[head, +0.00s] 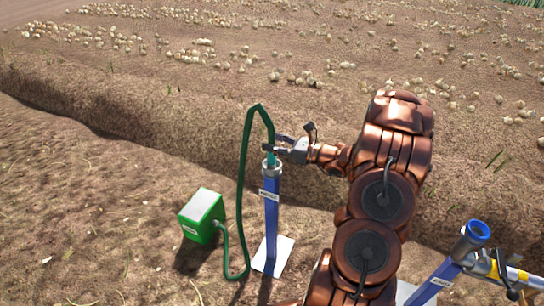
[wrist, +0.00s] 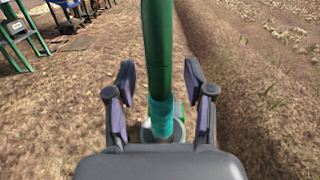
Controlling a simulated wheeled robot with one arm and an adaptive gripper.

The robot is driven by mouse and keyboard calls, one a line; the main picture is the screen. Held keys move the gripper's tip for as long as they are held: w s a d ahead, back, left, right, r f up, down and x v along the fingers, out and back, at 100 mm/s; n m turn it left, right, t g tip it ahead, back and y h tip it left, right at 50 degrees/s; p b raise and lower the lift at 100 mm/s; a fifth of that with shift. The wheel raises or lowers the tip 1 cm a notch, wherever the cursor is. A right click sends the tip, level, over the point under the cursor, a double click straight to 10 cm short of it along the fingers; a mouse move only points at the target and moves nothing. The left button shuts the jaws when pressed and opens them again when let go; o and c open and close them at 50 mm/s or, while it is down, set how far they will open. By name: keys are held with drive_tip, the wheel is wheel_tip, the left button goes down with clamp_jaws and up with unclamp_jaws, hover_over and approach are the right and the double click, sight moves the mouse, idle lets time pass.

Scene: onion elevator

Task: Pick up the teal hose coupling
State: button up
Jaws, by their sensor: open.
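The teal hose coupling (head: 270,159) sits upright in the top of a blue post (head: 271,215) with a grey collar. The green hose (head: 244,180) rises from the coupling, arches over and runs down to the ground. In the wrist view the coupling (wrist: 161,116) stands between my two fingers, with the hose going up past them. My gripper (head: 277,145) is open around the coupling, coming from the right. In the wrist view my gripper (wrist: 160,107) shows a gap on both sides of the coupling. The coupling's lower end is hidden in the collar.
A green box (head: 202,215) stands left of the post, with the hose joined to it. A second blue post (head: 446,272) with a blue-ringed opening stands at lower right. A ditch and a field of onions lie behind. Machinery (wrist: 25,35) shows at upper left in the wrist view.

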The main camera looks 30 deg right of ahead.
drive_tip(key=shift+w+a, duration=0.15)
drive_tip(key=shift+w, duration=0.2)
clamp_jaws()
idle(0.6)
